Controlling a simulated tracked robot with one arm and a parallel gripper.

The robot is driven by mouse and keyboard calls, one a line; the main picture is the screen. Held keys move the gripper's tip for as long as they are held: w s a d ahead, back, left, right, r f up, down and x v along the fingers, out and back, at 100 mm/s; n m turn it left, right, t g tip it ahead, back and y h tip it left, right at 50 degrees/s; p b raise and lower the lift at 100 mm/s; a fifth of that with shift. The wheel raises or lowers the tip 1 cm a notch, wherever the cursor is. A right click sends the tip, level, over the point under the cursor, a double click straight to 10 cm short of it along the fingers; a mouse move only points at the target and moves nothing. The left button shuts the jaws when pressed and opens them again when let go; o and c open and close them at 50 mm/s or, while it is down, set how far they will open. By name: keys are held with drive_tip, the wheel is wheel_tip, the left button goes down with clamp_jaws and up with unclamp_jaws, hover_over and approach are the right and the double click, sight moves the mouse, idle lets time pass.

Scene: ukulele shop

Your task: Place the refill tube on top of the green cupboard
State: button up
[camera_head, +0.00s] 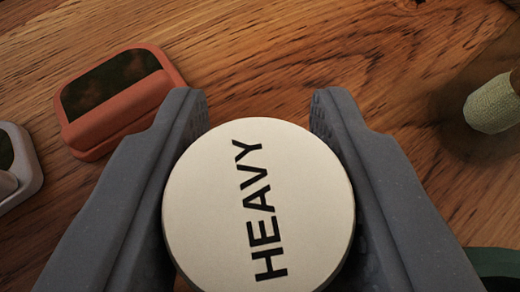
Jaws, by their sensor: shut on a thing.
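A round cream-coloured cap lettered HEAVY in black (262,205) faces the camera between my fingers. It looks like the end of the refill tube, but its sides are hidden, so I cannot tell its length. My gripper (262,106) is shut on it, with one grey finger on each side. The fingertips reach past the cap over a wooden surface. The green cupboard cannot be made out for certain.
The brown wood-grained surface (290,60) fills the background. A red-orange case with a dark window (120,100) lies left of my fingers. A white item (18,165) is at the left edge. A pale green textured cylinder (491,104) is at the right. A dark green edge (495,262) shows lower right.

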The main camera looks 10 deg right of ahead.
drive_tip(key=shift+f, duration=0.15)
drive_tip(key=o, duration=1)
drive_tip(key=shift+s+f, duration=0.1)
drive_tip(key=shift+f, duration=0.05)
drive_tip(key=shift+s+a+r, duration=0.15)
drive_tip(key=shift+s+r, duration=0.2)
drive_tip(key=shift+r, duration=0.15)
drive_tip(key=p+v, duration=0.1)
drive_tip(key=v, duration=1)
drive_tip(key=shift+r+p, duration=0.1)
drive_tip(key=shift+p, duration=0.2)
